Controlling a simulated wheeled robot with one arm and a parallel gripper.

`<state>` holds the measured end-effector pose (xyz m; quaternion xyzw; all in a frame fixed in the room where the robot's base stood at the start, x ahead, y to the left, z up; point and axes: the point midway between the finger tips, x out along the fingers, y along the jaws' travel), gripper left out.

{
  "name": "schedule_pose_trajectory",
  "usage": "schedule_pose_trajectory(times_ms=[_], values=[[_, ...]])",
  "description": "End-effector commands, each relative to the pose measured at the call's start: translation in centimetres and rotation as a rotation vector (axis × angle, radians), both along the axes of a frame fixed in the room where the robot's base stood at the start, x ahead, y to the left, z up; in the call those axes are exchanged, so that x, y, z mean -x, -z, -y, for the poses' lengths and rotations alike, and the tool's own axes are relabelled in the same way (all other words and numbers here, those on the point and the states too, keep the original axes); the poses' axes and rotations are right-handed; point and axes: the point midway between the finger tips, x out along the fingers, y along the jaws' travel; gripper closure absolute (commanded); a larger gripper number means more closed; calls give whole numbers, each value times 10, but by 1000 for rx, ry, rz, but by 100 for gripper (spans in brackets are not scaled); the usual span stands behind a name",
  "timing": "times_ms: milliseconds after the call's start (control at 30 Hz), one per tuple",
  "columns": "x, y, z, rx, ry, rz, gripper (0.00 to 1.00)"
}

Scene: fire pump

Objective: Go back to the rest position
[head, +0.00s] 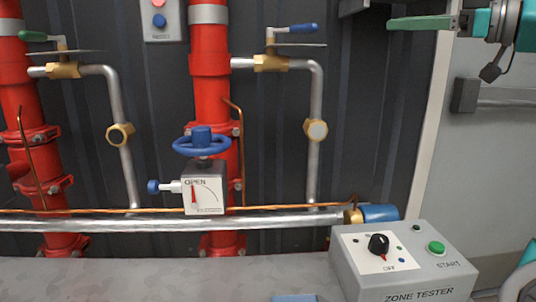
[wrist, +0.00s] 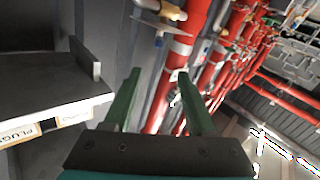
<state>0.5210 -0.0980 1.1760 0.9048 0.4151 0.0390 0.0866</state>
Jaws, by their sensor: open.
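My gripper (head: 392,24) shows at the top right of the head view, side-on, with its green fingers pointing left. It is in the air, right of the blue-handled valve (head: 290,29) and apart from it. In the wrist view the two green fingers of my gripper (wrist: 159,73) stand well apart with nothing between them. Red pipes show beyond the fingers there.
A grey zone tester box (head: 400,262) with a black knob and green START button stands at the lower right. A blue handwheel (head: 201,143) sits above an OPEN indicator (head: 204,188). A green-handled valve (head: 62,58) is at left. A grey shelf (wrist: 50,100) shows left in the wrist view.

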Motion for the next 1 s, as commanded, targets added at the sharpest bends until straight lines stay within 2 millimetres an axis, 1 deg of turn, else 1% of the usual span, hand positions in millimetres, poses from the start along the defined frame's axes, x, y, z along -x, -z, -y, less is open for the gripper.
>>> schedule_pose_trajectory(times_ms=[33, 167, 367, 567, 667, 767, 800, 867, 900, 967, 1000], values=[[0, 2, -6, 3, -11, -14, 43], [1, 4, -19, 5, -29, -48, 43], [5, 12, -44, 17, -61, -118, 43], [11, 30, -81, 44, -98, -224, 43], [18, 46, -105, 68, -117, -303, 43], [28, 69, -135, 105, -125, -402, 43], [32, 82, -147, 123, -127, -448, 43], [40, 101, -163, 152, -121, -515, 43], [46, 114, -172, 170, -116, -558, 43], [55, 136, -185, 202, -103, -625, 43], [60, 151, -193, 220, -90, -667, 43]])
